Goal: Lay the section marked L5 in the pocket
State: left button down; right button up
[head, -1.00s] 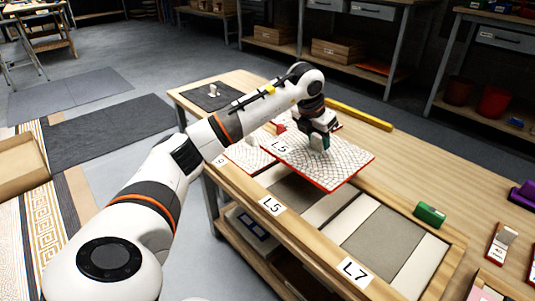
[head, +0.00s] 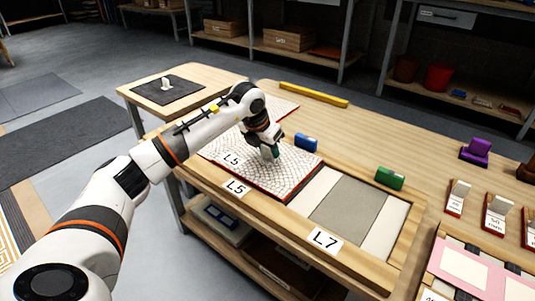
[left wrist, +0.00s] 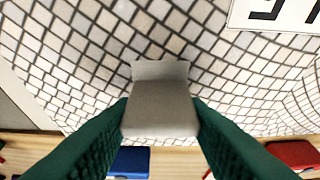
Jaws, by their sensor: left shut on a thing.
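The section marked L5 (head: 292,166) is a white cracked-tile mosaic panel with a red edge. It lies low over the place behind the L5 label (head: 236,187) on the wooden frame's front rail, covering that pocket. I cannot tell whether it is fully seated. My left gripper (head: 270,153) is above the panel's middle. In the left wrist view its dark green fingers (left wrist: 160,118) are shut on the panel's grey handle (left wrist: 160,88). Part of the printed label (left wrist: 275,14) shows there too. My right gripper is not in view.
A bare grey pocket floor (head: 350,208) lies behind the L7 label (head: 325,240). A blue block (head: 306,142) and a green block (head: 390,179) stand along the frame's back edge. A yellow bar (head: 313,94) lies farther back. A purple object (head: 476,152) stands at right.

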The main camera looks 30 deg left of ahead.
pick_arm(q)
jog(key=shift+f, duration=0.3)
jog(key=shift+f, duration=0.1)
jog(key=c, duration=0.8)
grip_release()
jog(key=shift+c, duration=0.2)
